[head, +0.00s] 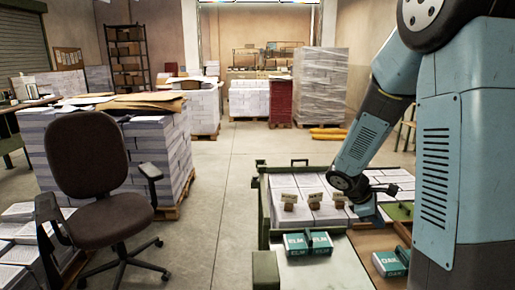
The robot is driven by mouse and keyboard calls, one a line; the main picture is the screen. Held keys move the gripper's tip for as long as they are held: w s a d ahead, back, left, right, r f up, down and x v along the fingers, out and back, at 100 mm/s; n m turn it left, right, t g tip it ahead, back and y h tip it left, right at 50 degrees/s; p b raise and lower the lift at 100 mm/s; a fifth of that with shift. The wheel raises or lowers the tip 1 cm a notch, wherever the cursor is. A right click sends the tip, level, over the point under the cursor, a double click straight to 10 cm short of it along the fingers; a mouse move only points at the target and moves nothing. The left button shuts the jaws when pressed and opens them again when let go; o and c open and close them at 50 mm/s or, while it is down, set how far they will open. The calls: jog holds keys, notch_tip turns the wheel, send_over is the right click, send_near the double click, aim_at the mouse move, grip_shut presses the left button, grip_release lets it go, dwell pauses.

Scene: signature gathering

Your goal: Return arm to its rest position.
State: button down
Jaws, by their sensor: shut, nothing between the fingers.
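My arm comes in from the right and reaches down over the green-edged work surface (264,205). My gripper (372,212) hangs low at the end of the arm, near the paper stacks on that surface. It is shut, and nothing shows held in it. The gripper is small and dark here, and its fingertips are partly hard to make out. Just left of it, small brown blocks with pale labels (289,201) stand on white paper stacks (283,183).
An office chair (97,180) and a loaded pallet of paper (170,150) stand left. A wrapped pallet (321,85) stands behind. The concrete floor (222,180) between is clear.

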jog(key=s+a+r+m+t+y, duration=0.2)
jog(key=s+a+r+m, duration=0.4)
jog(key=s+r, duration=0.3)
jog(key=s+a+r+m+t+y, duration=0.3)
jog(key=s+a+r+m+y, duration=0.2)
jog(key=s+r, duration=0.5)
jog(key=shift+s+a+r+m, duration=0.15)
jog(key=shift+a+r+m, duration=0.45)
jog(key=shift+m, duration=0.4)
